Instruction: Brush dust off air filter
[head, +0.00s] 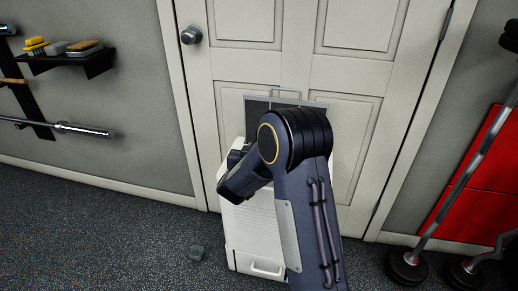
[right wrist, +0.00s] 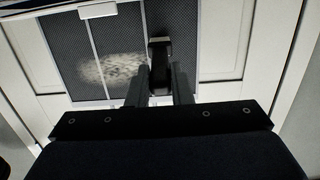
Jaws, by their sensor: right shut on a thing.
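The air filter, a dark mesh panel with pale dividing strips, shows in the right wrist view (right wrist: 215,45). A pale, patchy layer of dust (right wrist: 112,68) lies on its mesh, left of my gripper. In the head view the filter's top part (head: 257,107) shows above the white appliance (head: 255,235) in front of the door. My right gripper (right wrist: 162,82) is shut on a dark, narrow thing (right wrist: 159,48) against or just over the mesh; I cannot tell whether it is a brush. My arm hides this spot in the head view. My left gripper is out of view.
A wall shelf (head: 65,57) at left holds a yellow brush (head: 35,45) and other small items. Barbells (head: 410,262) and a red panel stand at right. The floor at left is mostly clear.

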